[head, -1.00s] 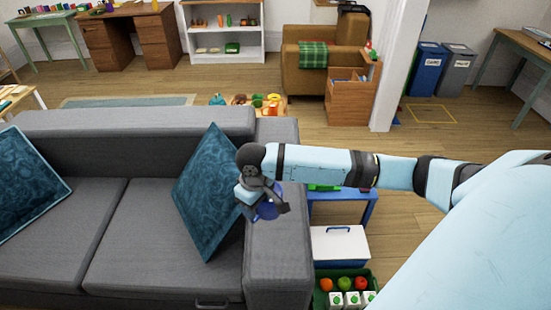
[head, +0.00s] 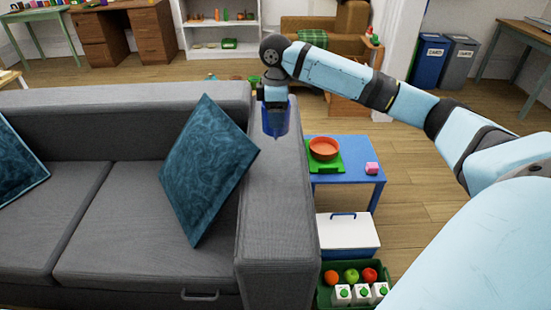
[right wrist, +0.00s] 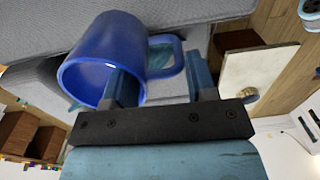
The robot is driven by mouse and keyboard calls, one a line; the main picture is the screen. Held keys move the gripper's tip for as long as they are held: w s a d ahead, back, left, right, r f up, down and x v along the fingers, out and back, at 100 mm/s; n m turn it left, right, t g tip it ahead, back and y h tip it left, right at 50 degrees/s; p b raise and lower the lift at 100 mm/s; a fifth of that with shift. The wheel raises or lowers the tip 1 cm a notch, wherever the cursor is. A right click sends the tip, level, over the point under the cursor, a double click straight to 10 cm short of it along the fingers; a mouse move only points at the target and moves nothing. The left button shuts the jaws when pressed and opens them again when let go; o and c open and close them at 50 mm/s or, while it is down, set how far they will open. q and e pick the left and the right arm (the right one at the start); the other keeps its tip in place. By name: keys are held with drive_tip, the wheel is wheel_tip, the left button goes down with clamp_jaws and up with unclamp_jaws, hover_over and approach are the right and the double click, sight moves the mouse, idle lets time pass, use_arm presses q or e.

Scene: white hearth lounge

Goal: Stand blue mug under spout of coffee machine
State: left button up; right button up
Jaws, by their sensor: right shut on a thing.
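The blue mug (head: 276,120) is held by my right gripper (head: 275,98) above the grey sofa's armrest, near its back end. In the head view the arm partly covers its top. In the right wrist view the mug (right wrist: 88,68) fills the upper left, tilted in the picture, with its handle (right wrist: 178,55) towards the fingers of my right gripper (right wrist: 163,85). The exact contact of the fingers on the mug is hard to tell. No coffee machine shows in either view. My left gripper is not in view.
The grey sofa (head: 75,220) with teal cushions (head: 208,165) lies left and below. A blue table (head: 350,150) with an orange bowl (head: 323,148) stands right of the armrest. A white box (head: 347,232) and a green crate (head: 325,298) sit nearer. Open floor lies to the right.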

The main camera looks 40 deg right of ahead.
drive_tip(key=shift+f, duration=0.5)
wheel_tip(320, 180, down, 19)
drive_tip(key=b, duration=0.5)
drive_tip(key=shift+r, duration=0.1)
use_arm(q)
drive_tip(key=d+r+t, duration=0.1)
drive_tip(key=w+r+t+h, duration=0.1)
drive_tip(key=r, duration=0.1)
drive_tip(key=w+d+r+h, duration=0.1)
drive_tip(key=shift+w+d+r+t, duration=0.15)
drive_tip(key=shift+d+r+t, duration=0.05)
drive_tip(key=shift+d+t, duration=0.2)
use_arm(e)
drive_tip(key=o, duration=1.3)
drive_tip(key=shift+c, duration=0.2)
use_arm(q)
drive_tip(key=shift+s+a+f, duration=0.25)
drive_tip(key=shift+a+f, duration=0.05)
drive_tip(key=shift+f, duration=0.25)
